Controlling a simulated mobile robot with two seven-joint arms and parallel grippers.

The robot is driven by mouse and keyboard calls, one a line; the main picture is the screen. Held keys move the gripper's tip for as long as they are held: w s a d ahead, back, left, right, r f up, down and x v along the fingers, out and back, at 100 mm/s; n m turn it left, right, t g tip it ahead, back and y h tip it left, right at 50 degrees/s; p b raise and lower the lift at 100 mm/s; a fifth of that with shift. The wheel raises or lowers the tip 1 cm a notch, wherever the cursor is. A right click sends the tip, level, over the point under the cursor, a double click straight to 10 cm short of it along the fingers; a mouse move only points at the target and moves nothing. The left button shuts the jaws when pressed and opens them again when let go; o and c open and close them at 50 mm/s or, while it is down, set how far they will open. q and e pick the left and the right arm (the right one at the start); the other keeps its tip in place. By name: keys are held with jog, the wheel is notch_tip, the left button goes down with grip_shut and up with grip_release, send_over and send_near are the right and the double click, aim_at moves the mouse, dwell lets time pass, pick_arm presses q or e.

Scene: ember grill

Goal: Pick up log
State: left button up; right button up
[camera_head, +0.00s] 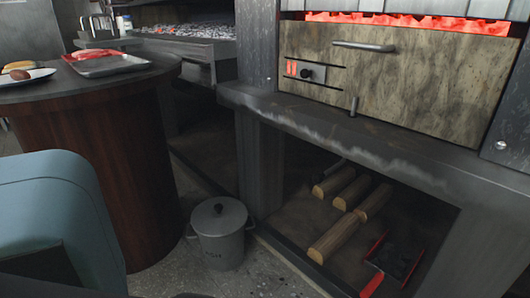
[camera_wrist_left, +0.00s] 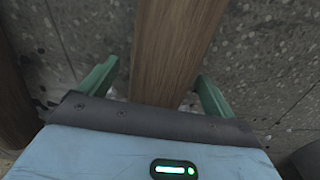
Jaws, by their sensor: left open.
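Several split logs lie on the floor of the open bay under the grill in the head view. A long one (camera_head: 334,239) lies nearest the front. Another log (camera_head: 351,194), a shorter-looking one (camera_head: 333,180) and one at the right (camera_head: 375,202) lie close together behind it. In the left wrist view my left gripper (camera_wrist_left: 157,70) is open, its two green fingers apart. A long brown wooden piece (camera_wrist_left: 178,40) shows between and beyond the fingers, over speckled floor. I cannot tell whether it is a log or whether the fingers touch it. My right gripper is not in view.
A grey lidded bin (camera_head: 220,234) stands on the floor left of the bay. A red-edged black shovel pan (camera_head: 396,258) lies right of the logs. A round wooden table (camera_head: 125,165) stands at left. Another brown wooden piece (camera_wrist_left: 12,105) shows at the wrist view's left edge.

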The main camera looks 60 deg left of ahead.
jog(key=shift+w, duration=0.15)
pick_arm(q)
jog(key=c, duration=1.7)
jog(key=shift+o, duration=0.2)
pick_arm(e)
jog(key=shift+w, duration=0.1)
pick_arm(q)
jog(key=shift+r, duration=0.1)
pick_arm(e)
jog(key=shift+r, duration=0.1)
